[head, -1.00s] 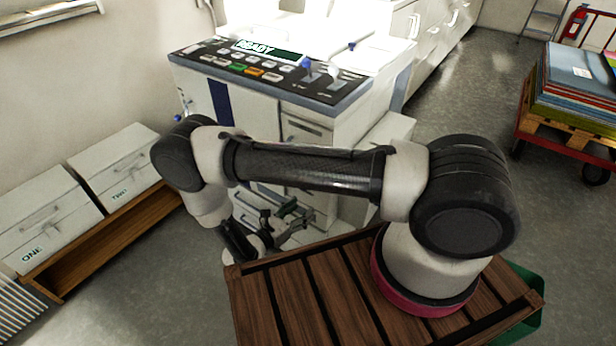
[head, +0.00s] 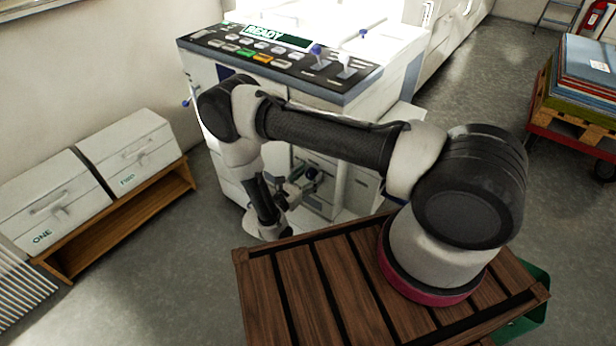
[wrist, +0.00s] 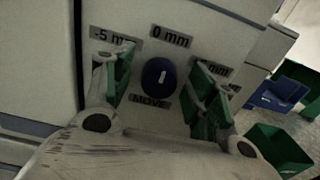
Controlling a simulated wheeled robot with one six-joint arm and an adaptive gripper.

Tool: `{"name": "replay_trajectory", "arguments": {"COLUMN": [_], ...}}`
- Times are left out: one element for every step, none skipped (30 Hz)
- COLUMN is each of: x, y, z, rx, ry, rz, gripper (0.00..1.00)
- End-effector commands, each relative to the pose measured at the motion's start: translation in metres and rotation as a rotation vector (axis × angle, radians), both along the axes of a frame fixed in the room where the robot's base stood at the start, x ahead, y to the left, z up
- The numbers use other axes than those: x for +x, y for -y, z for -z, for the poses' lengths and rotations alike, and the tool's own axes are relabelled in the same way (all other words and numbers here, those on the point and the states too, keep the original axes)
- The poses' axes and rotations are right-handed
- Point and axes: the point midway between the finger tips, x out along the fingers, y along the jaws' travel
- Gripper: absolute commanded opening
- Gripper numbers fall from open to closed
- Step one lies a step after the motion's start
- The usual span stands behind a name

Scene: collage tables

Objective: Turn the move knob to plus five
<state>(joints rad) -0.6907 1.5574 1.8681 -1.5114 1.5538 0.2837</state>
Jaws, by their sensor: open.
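The move knob (wrist: 158,77) is a round dark blue knob on a white panel, above a MOVE label. Its white mark points nearly straight up, toward the 0 mm label (wrist: 171,36). My gripper (wrist: 164,88) is open, with one green-padded finger on each side of the knob and a visible gap on both sides. In the head view my gripper (head: 297,187) is low at the front of the white machine (head: 335,120).
The machine's top panel (head: 270,55) has buttons and a READY display. Two white boxes (head: 45,205) labelled ONE and TWO stand on a wooden bench (head: 120,215) at the left. Green and blue bins (wrist: 275,150) are at the right in the wrist view.

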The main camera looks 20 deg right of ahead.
Motion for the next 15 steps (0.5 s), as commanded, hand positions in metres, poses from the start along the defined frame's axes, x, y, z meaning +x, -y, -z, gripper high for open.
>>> {"name": "replay_trajectory", "arguments": {"x": [-0.0001, -0.0001, -0.0001, -0.0001, -0.0002, -0.0002, -0.0002, -0.0002, -0.0002, -0.0002, -0.0002, -0.0002, -0.0002, -0.0002, -0.0002], "y": [-0.0001, -0.0002, -0.0002, -0.0002, -0.0002, -0.0002, -0.0002, -0.0002, -0.0002, -0.0002, -0.0002, -0.0002, -0.0003, -0.0003, -0.0003], "z": [0.0, 0.0, 0.0, 0.0, 0.0, 0.0, 0.0, 0.0, 0.0, 0.0, 0.0, 0.0, 0.0, 0.0, 0.0], "rx": [0.0, 0.0, 0.0, 0.0, 0.0, 0.0, 0.0, 0.0, 0.0, 0.0, 0.0, 0.0, 0.001, 0.001, 0.004], "ry": [0.0, 0.0, 0.0, 0.0, 0.0, 0.0, 0.0, 0.0, 0.0, 0.0, 0.0, 0.0, 0.001, 0.002, 0.005], "rz": [0.0, 0.0, 0.0, 0.0, 0.0, 0.0, 0.0, 0.0, 0.0, 0.0, 0.0, 0.0, 0.0, 0.0, 0.0], "gripper": [0.57, 0.55, 0.48, 0.42, 0.37, 0.29, 0.24, 0.19, 0.12, 0.12, 0.12, 0.12, 0.12, 0.12, 0.12]}}
